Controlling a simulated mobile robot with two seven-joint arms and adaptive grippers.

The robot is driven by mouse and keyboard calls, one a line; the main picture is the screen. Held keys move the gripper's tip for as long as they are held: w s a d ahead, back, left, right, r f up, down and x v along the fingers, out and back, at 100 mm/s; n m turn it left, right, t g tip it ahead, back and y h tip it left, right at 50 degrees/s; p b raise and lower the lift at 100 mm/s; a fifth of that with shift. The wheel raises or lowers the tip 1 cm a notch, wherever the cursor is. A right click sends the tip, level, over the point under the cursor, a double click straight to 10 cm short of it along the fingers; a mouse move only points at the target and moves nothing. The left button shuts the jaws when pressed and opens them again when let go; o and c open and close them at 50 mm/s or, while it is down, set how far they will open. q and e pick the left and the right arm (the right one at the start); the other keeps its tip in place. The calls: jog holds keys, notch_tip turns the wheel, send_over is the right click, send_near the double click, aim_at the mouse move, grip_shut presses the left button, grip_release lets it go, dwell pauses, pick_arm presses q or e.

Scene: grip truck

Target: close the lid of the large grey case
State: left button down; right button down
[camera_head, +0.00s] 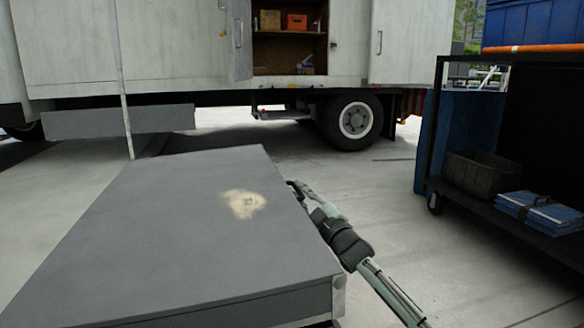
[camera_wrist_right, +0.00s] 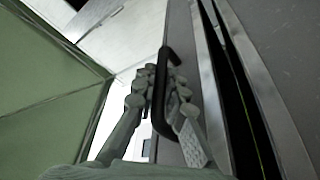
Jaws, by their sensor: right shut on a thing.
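The large grey case (camera_head: 322,299) fills the lower left of the head view, and its flat grey lid (camera_head: 150,220) carries a pale worn patch. In the right wrist view a dark gap (camera_wrist_right: 238,90) runs between two metal-edged rims on the case, so the lid looks not flush there. A black handle (camera_wrist_right: 162,85) stands out from the case side. My right gripper (camera_head: 295,186) is at the right side of the case. In the right wrist view the right gripper (camera_wrist_right: 160,85) has its fingers on both sides of the handle, shut on it. My left gripper is out of view.
A white truck (camera_head: 190,40) with an open compartment stands behind the case. A black cart (camera_head: 470,205) with a crate (camera_head: 480,175) and blue packs (camera_head: 538,211) stands at right. Concrete floor (camera_head: 400,262) lies free between case and cart. A thin pole (camera_head: 122,80) rises behind the case.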

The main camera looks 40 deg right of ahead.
jog(key=shift+d+f+m+h, duration=0.2)
jog(key=shift+f+m, duration=0.1)
jog(key=shift+f, duration=0.6)
jog(key=shift+d+f+m+h, duration=0.1)
jog(key=shift+f+m+h, duration=0.15)
jog(key=shift+f, duration=0.65)
jog(key=shift+a+f, duration=0.1)
jog(key=c, duration=1.9)
grip_release()
jog(key=shift+f, duration=0.15)
jog(key=shift+o, duration=0.2)
jog(key=shift+s, duration=0.15)
jog(key=v, duration=1.2)
